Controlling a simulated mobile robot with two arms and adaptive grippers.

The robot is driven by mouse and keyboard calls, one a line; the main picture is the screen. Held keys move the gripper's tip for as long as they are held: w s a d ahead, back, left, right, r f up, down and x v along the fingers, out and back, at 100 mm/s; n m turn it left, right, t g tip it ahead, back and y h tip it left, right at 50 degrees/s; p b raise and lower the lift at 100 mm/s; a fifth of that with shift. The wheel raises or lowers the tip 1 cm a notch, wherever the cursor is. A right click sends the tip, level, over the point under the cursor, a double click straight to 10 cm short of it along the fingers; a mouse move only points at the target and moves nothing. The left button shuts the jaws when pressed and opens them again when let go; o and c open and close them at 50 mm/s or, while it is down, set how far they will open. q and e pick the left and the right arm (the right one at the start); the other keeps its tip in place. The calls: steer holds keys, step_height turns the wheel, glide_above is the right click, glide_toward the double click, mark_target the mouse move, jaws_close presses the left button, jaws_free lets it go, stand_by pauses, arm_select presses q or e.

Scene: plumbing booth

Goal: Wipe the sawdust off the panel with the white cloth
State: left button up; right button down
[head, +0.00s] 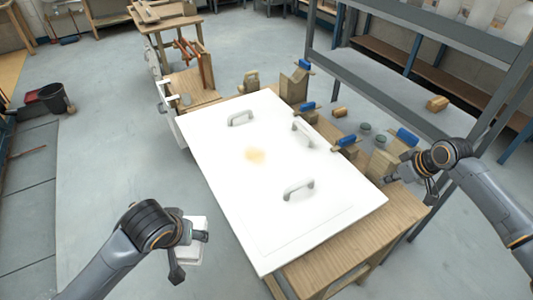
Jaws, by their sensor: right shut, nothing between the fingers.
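The white panel (243,205) lies on a wooden table with a small yellowish sawdust patch (255,155) left of its middle. My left gripper (188,254) is off the panel's near left edge. A white item, likely the white cloth (193,222), shows behind and around its fingers, partly hidden. I cannot tell whether the fingers grip it. My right gripper (421,186) is shut and empty, beyond the panel's right edge near the wooden blocks.
Three grey handles (299,189) stand up from the panel. Wooden blocks and blue-handled clamps (407,137) line its far right side. A grey metal shelf (400,82) stands at the right. A dark bucket (53,98) stands at far left. The floor left of the panel is clear.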

arm_select(q)
steer(key=shift+f, duration=0.2)
step_height(320, 180, down, 5)
steer(key=b, duration=0.5)
arm_select(e)
glide_above(371, 201)
steer(key=s+d, duration=0.1)
steer(key=s, duration=0.1)
step_height(371, 201, down, 4)
steer(key=shift+f, duration=0.2)
steer(key=shift+r, duration=0.1)
arm_select(q)
steer(key=shift+f+b, duration=1.25)
steer(key=shift+b, duration=0.25)
arm_select(e)
steer(key=shift+f, duration=3.05)
arm_select(q)
step_height(371, 201, up, 7)
steer(key=p, duration=0.6)
steer(key=shift+f+p, duration=0.2)
steer(key=shift+p, duration=0.15)
arm_select(e)
step_height(371, 201, up, 6)
